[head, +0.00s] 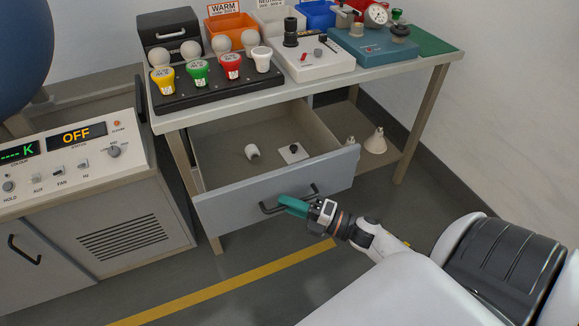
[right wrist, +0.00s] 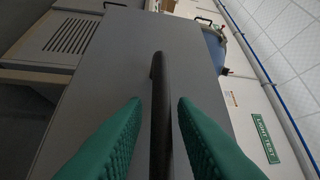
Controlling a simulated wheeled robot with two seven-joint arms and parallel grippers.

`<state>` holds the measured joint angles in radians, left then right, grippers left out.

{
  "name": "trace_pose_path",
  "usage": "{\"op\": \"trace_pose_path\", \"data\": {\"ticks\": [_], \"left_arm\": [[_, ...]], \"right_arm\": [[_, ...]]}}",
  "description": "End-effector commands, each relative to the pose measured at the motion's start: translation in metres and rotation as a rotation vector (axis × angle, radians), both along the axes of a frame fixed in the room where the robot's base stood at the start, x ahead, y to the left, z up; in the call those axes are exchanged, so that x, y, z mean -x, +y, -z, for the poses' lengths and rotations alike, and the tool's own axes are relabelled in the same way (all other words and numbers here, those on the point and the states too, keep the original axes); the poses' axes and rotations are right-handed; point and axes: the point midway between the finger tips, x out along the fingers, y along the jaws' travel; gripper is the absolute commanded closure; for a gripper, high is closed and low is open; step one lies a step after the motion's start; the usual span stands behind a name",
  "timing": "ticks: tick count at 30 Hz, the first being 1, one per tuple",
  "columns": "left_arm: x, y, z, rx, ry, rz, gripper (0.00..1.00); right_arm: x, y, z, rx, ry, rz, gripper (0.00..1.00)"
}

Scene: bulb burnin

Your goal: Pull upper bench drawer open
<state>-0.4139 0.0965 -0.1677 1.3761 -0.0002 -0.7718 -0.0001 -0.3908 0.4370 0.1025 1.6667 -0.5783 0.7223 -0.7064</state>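The upper bench drawer (head: 222,207) is pulled out from under the bench and stands open. Its grey front carries a dark bar handle (head: 264,209). My right gripper (head: 284,203) is at this handle, its teal fingers covering part of the bar in the head view. In the right wrist view, the teal fingers (right wrist: 160,104) stand on either side of the dark handle (right wrist: 159,120), with a gap showing on each side. Whether the fingertips reach past the bar is hard to tell. My left gripper is not in view.
Inside the drawer lie a white bulb-like piece (head: 252,152) and a small plate with a dark knob (head: 293,153). The bench top (head: 375,74) holds bulbs, coloured sockets and instruments. A control cabinet (head: 125,229) stands close on the left. Floor is free before the drawer.

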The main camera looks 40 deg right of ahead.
Motion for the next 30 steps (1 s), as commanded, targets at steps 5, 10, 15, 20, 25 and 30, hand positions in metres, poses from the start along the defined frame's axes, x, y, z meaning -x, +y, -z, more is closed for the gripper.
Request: {"op": "trace_pose_path", "data": {"ticks": [5,10,15,20,25,30], "left_arm": [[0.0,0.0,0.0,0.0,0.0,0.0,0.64],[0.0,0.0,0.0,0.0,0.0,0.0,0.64],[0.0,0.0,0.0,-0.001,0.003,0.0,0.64],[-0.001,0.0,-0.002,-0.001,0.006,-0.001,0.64],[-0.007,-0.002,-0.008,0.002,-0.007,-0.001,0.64],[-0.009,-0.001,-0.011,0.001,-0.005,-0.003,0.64]], "right_arm": [[0.0,0.0,0.0,0.0,0.0,0.0,0.67],[0.001,-0.001,0.0,0.0,0.0,0.0,0.67],[0.017,-0.01,0.004,0.001,0.004,0.001,0.67],[0.045,-0.028,0.008,0.002,0.004,0.002,0.67],[0.075,-0.047,0.013,0.0,0.004,0.001,0.67],[0.094,-0.059,0.015,0.0,0.001,0.0,0.67]]}}
